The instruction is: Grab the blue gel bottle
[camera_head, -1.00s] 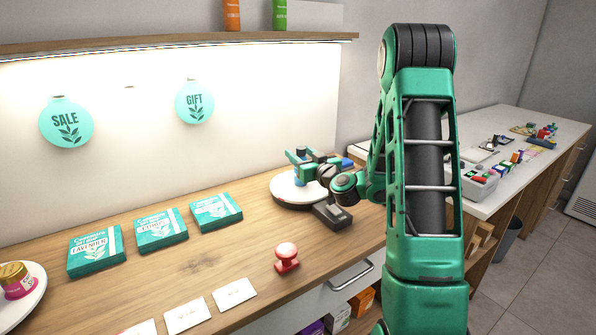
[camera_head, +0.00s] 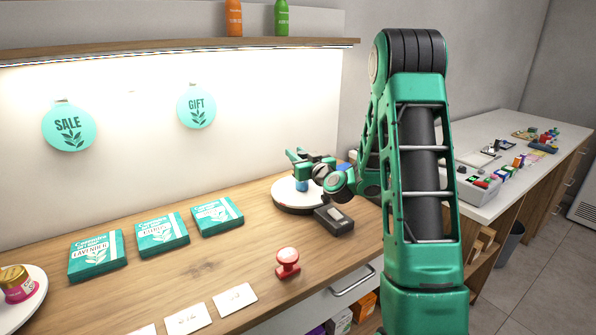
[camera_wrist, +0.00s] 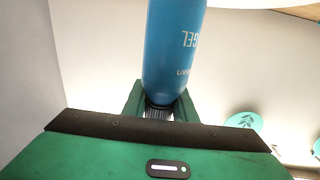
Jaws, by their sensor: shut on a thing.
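The blue gel bottle (camera_wrist: 175,50) fills the top middle of the wrist view, with its lettering upside down and its dark ribbed end toward my gripper (camera_wrist: 153,98). My gripper's green fingers are shut on that end of the bottle. In the head view my gripper (camera_head: 300,168) is over the white round stand (camera_head: 297,197) on the wooden counter. A small blue part of the bottle (camera_head: 302,185) shows below the fingers; most of it is hidden there. I cannot tell whether the bottle touches the stand.
A dark card device (camera_head: 334,220) sits in front of the stand. A red stamp (camera_head: 288,262), white cards (camera_head: 235,298) and teal boxes (camera_head: 163,235) lie to the left. An orange bottle (camera_head: 234,18) and a green bottle (camera_head: 281,17) stand on the shelf above. The middle of the counter is clear.

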